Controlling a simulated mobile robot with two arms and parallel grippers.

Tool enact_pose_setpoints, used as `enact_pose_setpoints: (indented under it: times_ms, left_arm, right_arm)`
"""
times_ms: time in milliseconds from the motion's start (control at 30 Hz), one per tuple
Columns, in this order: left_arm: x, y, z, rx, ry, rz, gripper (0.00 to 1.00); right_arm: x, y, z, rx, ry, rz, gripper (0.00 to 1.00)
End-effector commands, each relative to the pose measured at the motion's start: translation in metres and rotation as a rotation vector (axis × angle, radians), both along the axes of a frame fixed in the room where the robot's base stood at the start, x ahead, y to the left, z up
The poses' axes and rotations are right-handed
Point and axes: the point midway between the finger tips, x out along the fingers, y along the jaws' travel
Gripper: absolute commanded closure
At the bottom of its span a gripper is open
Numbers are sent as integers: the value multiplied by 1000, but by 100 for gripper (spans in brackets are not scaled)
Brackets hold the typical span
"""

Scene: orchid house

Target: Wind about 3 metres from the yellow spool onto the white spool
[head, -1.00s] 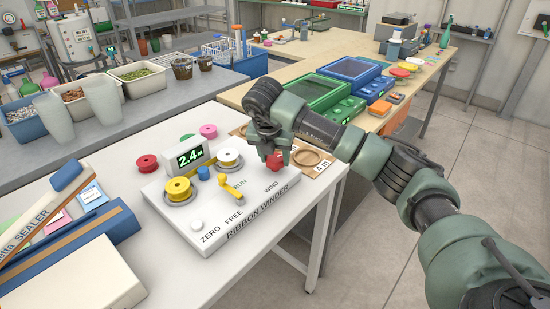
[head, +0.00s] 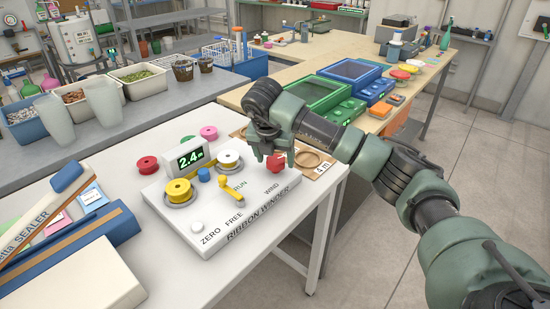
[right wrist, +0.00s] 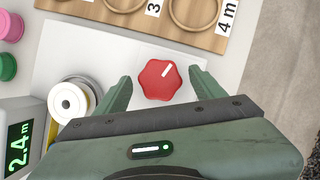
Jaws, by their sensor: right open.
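The ribbon winder (head: 262,222) is a white box on the white table. Its yellow spool (head: 178,191) sits at the left and its white spool (head: 229,160) behind it to the right. The display (head: 190,158) reads 2.4 m. My right gripper (head: 275,157) is open, with one finger on each side of the knob and gaps between. My left gripper is not in view.
A white ZERO button (head: 197,227) and a blue knob (head: 204,174) are on the winder. Red (head: 147,164) and pink (head: 208,131) spools stand behind it. A wooden board with rings (head: 318,165) lies at the right. A sealer (head: 60,225) fills the table's left.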

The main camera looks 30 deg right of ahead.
Motion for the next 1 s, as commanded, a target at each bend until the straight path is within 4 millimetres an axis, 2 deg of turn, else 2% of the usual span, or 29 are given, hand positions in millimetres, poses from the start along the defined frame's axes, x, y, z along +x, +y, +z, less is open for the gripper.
enact_pose_setpoints:
  times_ms: [300, 500, 1000]
  left_arm:
    - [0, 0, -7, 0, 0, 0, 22]
    - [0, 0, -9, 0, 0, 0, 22]
    - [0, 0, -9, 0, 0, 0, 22]
  right_arm:
    - [-12, 14, 47, 1, -7, 2, 31]
    - [-18, 20, 67, 0, -4, 0, 31]
    - [-20, 20, 70, 1, -2, 0, 31]
